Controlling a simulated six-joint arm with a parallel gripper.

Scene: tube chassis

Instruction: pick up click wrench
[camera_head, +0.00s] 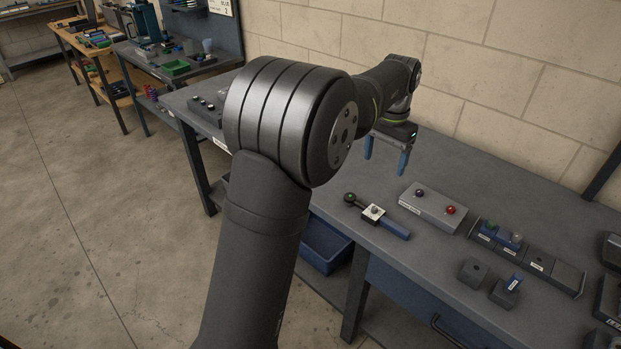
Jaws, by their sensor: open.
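What looks like the click wrench (395,229) lies on the grey workbench, with a blue handle pointing to the lower right. Its dark other end has a green knob, and a pale square block with a small knob sits at its middle. I cannot tell whether that block is part of it. My gripper (386,163) is open and empty, with two blue fingers pointing down. It shows above and behind the wrench in the picture, apart from it. My own arm fills the middle of the view and hides part of the bench.
A grey box (432,207) with a dark and a red knob stands right of the wrench. Further right are a dark rail (526,259) with blocks and two small dark blocks (473,272). A block wall (530,70) runs behind the bench. A blue bin (325,246) sits below.

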